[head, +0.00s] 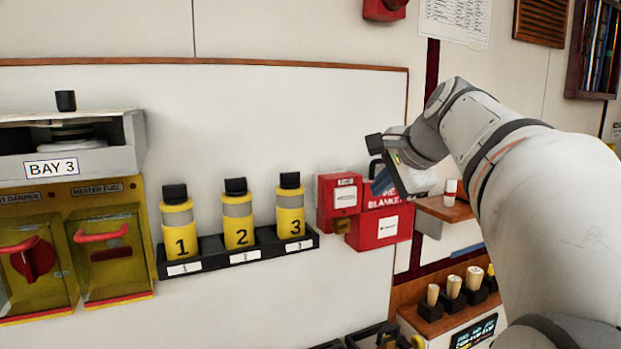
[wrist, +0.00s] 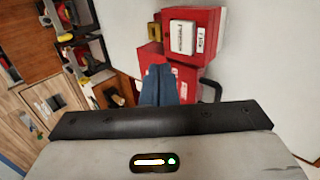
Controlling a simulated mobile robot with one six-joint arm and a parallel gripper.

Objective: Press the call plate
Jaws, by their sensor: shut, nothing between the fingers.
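A small red call box (head: 325,205) is on the wall, with a pale square call plate (head: 346,197) on its front. In the wrist view the call plate (wrist: 182,37) is in plain sight, above and right of my fingertips. My gripper (head: 382,181) is shut and empty, its blue fingers just right of the call box in the head view. The fingers (wrist: 158,72) also show in the wrist view, apart from the plate in the picture. How far they are from the wall is hard to tell.
A red fire blanket box (head: 383,228) is right of the call box, partly hidden by my gripper. A rack (head: 240,252) of numbered yellow canisters is on the left. A wooden shelf (head: 440,209) and a stand with several wooden-handled items (head: 452,287) are on the right.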

